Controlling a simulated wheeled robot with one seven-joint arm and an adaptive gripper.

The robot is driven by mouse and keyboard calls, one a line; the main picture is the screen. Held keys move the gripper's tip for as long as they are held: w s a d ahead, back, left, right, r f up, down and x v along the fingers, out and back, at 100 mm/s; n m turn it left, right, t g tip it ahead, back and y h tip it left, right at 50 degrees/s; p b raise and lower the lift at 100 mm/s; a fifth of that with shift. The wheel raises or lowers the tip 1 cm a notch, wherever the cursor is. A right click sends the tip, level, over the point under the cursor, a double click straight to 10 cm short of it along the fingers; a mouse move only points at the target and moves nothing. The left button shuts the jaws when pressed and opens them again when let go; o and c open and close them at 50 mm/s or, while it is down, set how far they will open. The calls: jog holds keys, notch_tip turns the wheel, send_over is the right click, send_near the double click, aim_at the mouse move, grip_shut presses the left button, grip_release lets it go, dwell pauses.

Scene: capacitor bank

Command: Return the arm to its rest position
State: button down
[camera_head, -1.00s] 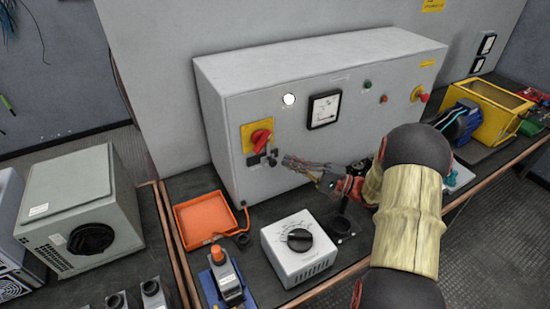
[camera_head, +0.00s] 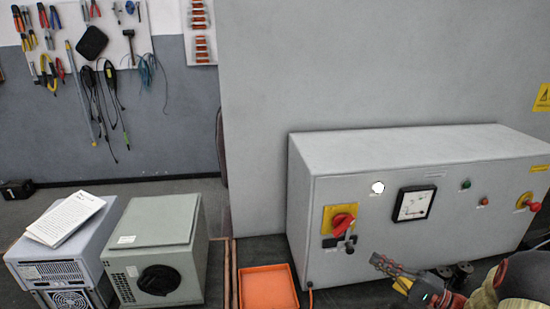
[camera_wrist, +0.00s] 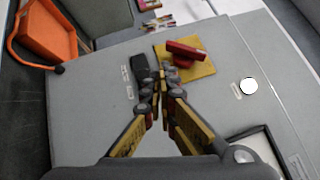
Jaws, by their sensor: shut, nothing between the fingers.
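My gripper (camera_head: 374,260) is at the lower right in the head view, in front of the grey control cabinet (camera_head: 330,268). Its fingers are shut and empty. In the wrist view its fingertips (camera_wrist: 160,82) come together before the cabinet face, below the red rotary switch (camera_wrist: 186,52) on its yellow plate. They look apart from the switch. That switch shows in the head view (camera_head: 343,222), up and left of the fingertips. Part of my arm shows in the lower right corner; the rest is out of frame.
An orange tray (camera_head: 268,290) lies left of the cabinet. A grey-green unit (camera_head: 160,250) and a computer case (camera_head: 60,262) with papers on it stand further left. The cabinet carries a meter (camera_head: 414,203) and a red emergency button (camera_head: 535,206). Hand tools hang on the back wall.

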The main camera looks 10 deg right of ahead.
jog(key=s+a+r+n+g+h, duration=0.1)
jog(key=s+a+r+n+g, duration=0.1)
jog(key=s+a+g, duration=0.35)
jog(key=s+a+r+n+g+h+p, duration=0.1)
jog(key=s+a+r+n+g, duration=0.15)
jog(key=a, duration=0.65)
jog(key=s+a+r+n+g+h, duration=0.1)
jog(key=s+a+n+g, duration=0.2)
jog(key=a, duration=0.5)
jog(key=s+d+r+n+t+h+p, duration=0.1)
jog(key=s+r+n+h, duration=0.1)
jog(key=s+h, duration=0.3)
jog(key=s+d+r+n+t+h+p, duration=0.1)
jog(key=s+d+r+n+h, duration=0.1)
jog(key=s+r+h, duration=0.2)
jog(key=s+h, duration=0.2)
jog(key=s, duration=0.1)
jog(key=shift+s, duration=0.15)
jog(key=c, duration=2.6)
grip_release()
